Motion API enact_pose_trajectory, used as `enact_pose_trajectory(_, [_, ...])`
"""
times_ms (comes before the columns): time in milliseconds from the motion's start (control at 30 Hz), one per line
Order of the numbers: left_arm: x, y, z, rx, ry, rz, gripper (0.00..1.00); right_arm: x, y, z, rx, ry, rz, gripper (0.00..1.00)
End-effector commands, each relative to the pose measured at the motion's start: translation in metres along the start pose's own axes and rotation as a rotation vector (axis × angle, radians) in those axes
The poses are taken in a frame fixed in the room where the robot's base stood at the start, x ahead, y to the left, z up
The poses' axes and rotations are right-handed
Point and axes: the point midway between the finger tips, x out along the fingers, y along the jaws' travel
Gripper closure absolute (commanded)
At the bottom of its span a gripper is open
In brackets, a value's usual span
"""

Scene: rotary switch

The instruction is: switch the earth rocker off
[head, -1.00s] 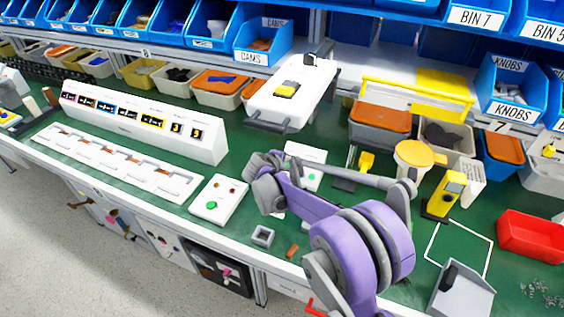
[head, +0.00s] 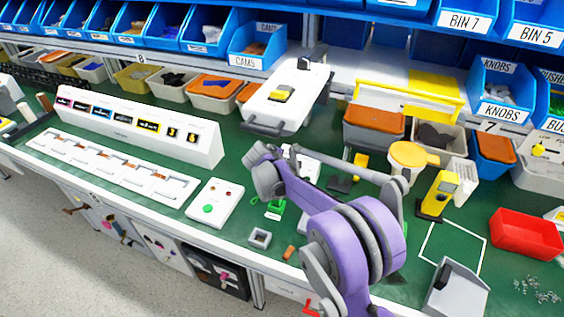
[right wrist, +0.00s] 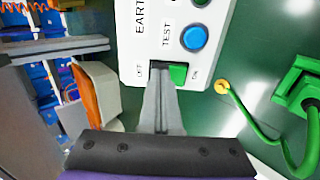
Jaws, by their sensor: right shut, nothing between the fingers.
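The earth box (right wrist: 180,35) is white, with "EARTH" and "TEST" lettering and a blue button (right wrist: 194,39), in the right wrist view. Its green rocker (right wrist: 178,74) lies between the "OFF" and "ON" marks, with the green part showing on the ON side. My right gripper (right wrist: 165,78) is shut and empty, its fingertips over the OFF side of the rocker. I cannot tell whether they touch it. In the head view my purple right arm hides part of the white box (head: 308,166). My left gripper is not in view.
A green clamp with a green lead (right wrist: 302,90) lies right of the box; it also shows in the head view (head: 275,207). A white panel with a green button (head: 214,203) and a small grey square holder (head: 260,238) stand nearby. A red tray (head: 525,233) is at the right.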

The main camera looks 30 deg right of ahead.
Motion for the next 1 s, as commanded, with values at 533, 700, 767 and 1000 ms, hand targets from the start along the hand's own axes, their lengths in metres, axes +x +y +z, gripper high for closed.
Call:
enact_pose_trajectory(533, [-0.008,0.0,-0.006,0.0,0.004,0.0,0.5,-0.01,0.012,0.002,0.002,-0.003,0.001,1.0])
enact_pose_trajectory(700, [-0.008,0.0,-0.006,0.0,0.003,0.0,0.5,-0.01,0.012,0.001,0.001,-0.002,0.001,1.0])
enact_pose_trajectory(767, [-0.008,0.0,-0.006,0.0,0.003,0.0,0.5,-0.013,0.012,0.001,0.001,-0.002,0.001,1.0])
enact_pose_trajectory(1000, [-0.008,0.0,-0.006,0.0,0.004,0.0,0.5,-0.051,0.011,0.001,0.0,-0.001,0.0,1.0])
